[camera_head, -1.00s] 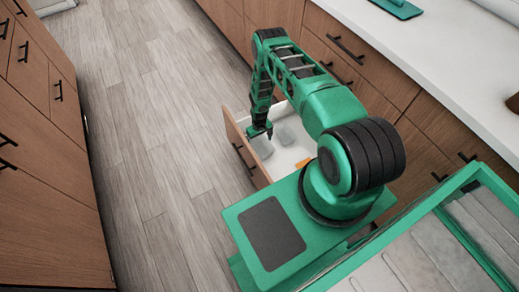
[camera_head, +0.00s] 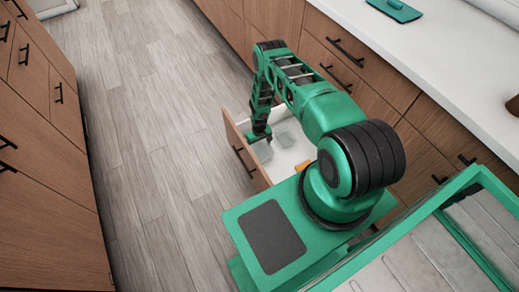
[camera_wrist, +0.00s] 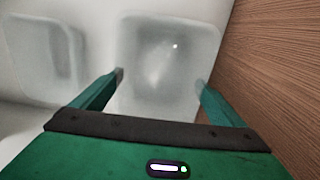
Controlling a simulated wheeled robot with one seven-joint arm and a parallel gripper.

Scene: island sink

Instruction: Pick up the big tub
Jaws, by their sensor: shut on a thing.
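The big tub (camera_wrist: 160,55) is a translucent, pale grey container inside the open drawer, beside its wooden front. In the wrist view, my gripper (camera_wrist: 160,80) has one finger at each side of this tub and is shut on it. In the head view, my gripper (camera_head: 261,137) reaches down into the drawer, and the tub (camera_head: 263,152) shows faintly below it. The tub's underside is hidden, so I cannot tell whether it touches the drawer floor.
A second translucent tub (camera_wrist: 48,50) lies to the left in the wrist view. The open drawer (camera_head: 292,153) has a white inside and a wooden front (camera_wrist: 275,75) close to the big tub. An orange thing (camera_head: 302,165) shows in the drawer. Floor (camera_head: 165,130) is clear.

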